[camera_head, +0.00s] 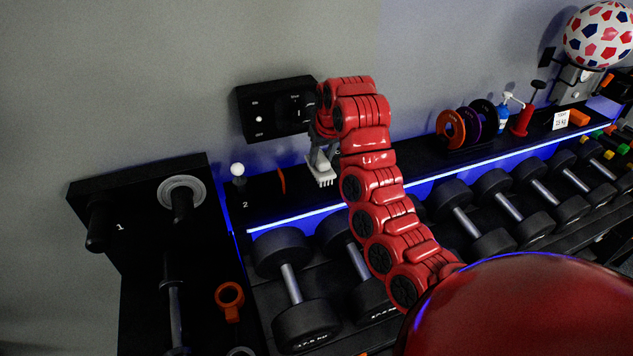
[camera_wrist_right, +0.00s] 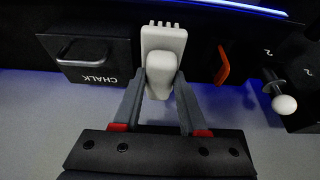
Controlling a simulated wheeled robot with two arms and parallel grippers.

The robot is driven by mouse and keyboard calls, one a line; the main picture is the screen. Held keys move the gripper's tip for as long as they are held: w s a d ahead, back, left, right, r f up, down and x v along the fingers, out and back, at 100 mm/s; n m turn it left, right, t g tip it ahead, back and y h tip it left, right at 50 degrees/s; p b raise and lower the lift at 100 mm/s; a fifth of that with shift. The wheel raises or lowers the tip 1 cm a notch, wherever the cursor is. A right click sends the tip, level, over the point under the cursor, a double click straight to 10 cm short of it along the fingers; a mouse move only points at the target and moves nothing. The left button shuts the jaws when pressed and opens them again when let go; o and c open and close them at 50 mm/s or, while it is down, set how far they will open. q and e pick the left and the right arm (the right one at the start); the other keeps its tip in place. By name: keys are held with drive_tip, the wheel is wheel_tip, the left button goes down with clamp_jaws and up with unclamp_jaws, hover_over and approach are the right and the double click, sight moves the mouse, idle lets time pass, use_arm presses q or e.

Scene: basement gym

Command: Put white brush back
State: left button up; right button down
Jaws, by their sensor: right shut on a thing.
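The white brush (camera_head: 322,174) is at the black shelf below the wall, with its toothed end facing down. My right gripper (camera_head: 320,155) is above it, partly hidden by my red arm. In the right wrist view, the white brush (camera_wrist_right: 164,40) has its rounded handle between the two grey fingers of my right gripper (camera_wrist_right: 160,82), which is shut on it. I cannot tell whether the brush touches the shelf. My left gripper is not in view.
A black chalk box (camera_wrist_right: 90,52) with a metal handle and an orange clip (camera_wrist_right: 222,65) flank the brush. A white-knobbed pin (camera_head: 238,170) stands farther left. Dumbbells (camera_head: 290,285) fill the rack below. Coloured discs (camera_head: 451,129) and a spray bottle (camera_head: 505,110) stand right.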

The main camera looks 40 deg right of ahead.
sight(316, 170)
drive_tip(key=shift+w+p, duration=0.35)
drive_tip(key=shift+w, duration=0.05)
drive_tip(key=shift+w+d+r, duration=0.1)
drive_tip(key=shift+w+d, duration=0.1)
drive_tip(key=shift+w, duration=0.85)
wheel_tip(316, 170, down, 2)
drive_tip(key=shift+f+p, duration=0.2)
drive_tip(key=shift+p, duration=0.2)
drive_tip(key=shift+f, duration=1.15)
drive_tip(key=shift+d+f+p, duration=0.1)
drive_tip(key=shift+f+p, duration=0.75)
drive_tip(key=shift+p, duration=0.4)
drive_tip(key=shift+w+f, duration=0.15)
drive_tip(key=shift+f, duration=0.15)
drive_tip(key=shift+f, duration=0.15)
